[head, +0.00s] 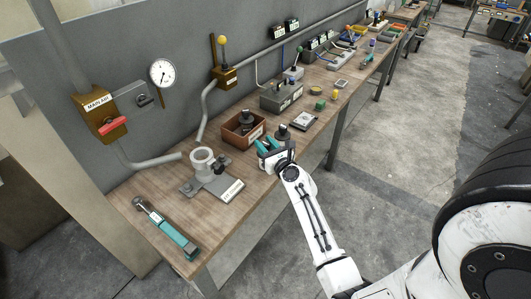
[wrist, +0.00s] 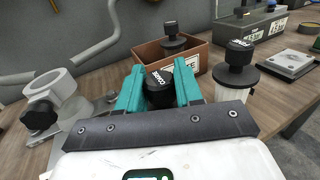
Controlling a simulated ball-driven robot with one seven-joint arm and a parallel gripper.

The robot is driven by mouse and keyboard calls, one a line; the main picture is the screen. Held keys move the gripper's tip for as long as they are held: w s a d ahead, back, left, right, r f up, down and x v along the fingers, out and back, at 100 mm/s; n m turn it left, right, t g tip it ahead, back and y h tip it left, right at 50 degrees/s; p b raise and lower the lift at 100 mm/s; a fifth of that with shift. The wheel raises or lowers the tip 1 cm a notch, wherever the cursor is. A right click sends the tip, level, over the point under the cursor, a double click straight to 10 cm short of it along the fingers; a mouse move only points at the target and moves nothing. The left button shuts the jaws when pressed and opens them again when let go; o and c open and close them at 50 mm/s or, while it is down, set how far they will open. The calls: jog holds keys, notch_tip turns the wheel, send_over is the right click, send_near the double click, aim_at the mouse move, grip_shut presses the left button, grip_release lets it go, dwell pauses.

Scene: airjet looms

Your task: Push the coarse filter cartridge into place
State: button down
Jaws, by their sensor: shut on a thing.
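My gripper (head: 268,147) is over the bench. In the wrist view its teal fingers are closed on the black cap of the coarse filter cartridge (wrist: 160,88), whose label reads "COARSE". The cartridge's lower part is hidden by my gripper. A pale, ring-shaped filter housing (head: 202,160) stands upright on a grey base with a labelled plate, to the left of my gripper. It also shows in the wrist view (wrist: 52,87), with a black knob on its side. The held cartridge is apart from the housing.
A brown bin (head: 256,142) holds another black-capped piece (wrist: 172,38). A second black-capped cartridge with a pale body (wrist: 236,72) stands right of the bin. A teal-handled wrench (head: 178,238) lies at the bench's near end. Grey pipes (head: 157,161) run along the wall.

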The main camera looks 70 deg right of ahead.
jog(key=shift+r, duration=0.1)
jog(key=shift+r+p, duration=0.45)
jog(key=shift+r, duration=0.05)
notch_tip(320, 180, up, 2)
jog(key=shift+r+p, duration=0.1)
jog(key=shift+p, duration=0.7)
jog(key=s+a+r+p, duration=0.5)
jog(key=s+a+r, duration=0.4)
jog(key=s, duration=0.2)
jog(key=shift+r, duration=0.3)
jog(key=shift+d, duration=0.1)
jog(key=c, duration=1.3)
grip_release()
jog(key=c, duration=0.6)
